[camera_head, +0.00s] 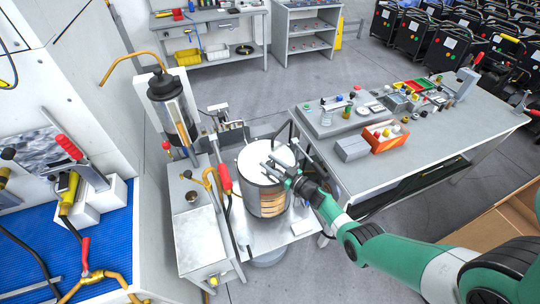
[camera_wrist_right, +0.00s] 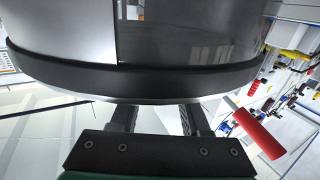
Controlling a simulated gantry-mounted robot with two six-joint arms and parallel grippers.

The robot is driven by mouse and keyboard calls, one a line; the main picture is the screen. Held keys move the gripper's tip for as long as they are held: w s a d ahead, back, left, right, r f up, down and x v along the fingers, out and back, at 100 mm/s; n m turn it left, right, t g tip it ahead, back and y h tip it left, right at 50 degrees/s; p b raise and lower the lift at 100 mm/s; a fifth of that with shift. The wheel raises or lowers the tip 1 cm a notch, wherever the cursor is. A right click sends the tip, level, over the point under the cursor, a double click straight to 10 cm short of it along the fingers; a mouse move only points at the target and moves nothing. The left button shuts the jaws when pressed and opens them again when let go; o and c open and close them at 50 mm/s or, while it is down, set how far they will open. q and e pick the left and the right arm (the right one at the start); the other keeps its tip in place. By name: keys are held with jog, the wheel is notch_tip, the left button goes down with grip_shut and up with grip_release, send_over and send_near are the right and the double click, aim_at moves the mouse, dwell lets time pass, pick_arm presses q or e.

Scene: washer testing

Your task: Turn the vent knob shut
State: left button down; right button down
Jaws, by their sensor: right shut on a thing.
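My right gripper (camera_head: 271,166) reaches in from the right over the white top of a grey cylindrical drum (camera_head: 248,190). Its fingers are a little apart, with their tips at the middle of the drum's top. In the right wrist view the fingers (camera_wrist_right: 158,118) run behind the dark lower rim of a large cylinder (camera_wrist_right: 160,77), so their tips are hidden. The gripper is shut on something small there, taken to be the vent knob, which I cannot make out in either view. My left gripper is not in view.
A red-handled lever (camera_head: 224,178) stands close left of the drum; a red handle (camera_wrist_right: 258,132) shows in the wrist view. A grey table (camera_head: 440,140) with small parts and an orange bin (camera_head: 384,138) is at right. A blue mat (camera_head: 110,240) lies at left.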

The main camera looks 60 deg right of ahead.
aim_at(282, 173)
jog(key=shift+d+n+y+b, duration=0.15)
jog(key=shift+n+y+b, duration=0.45)
jog(key=shift+y, duration=0.5)
jog(key=shift+n+t+y+b, duration=0.3)
jog(key=shift+n+y+b, duration=0.2)
jog(key=shift+n+y, duration=0.45)
jog(key=shift+y, duration=0.25)
jog(key=shift+c, duration=1.9)
grip_release()
jog(key=s+p, duration=0.2)
jog(key=s, duration=0.1)
jog(key=s+p, duration=0.1)
jog(key=s, duration=0.1)
jog(key=shift+r, duration=0.3)
jog(key=s+p, duration=0.1)
jog(key=s, duration=0.5)
jog(key=shift+s+a+f, duration=0.25)
jog(key=shift+s+f, duration=0.05)
jog(key=shift+s, duration=0.05)
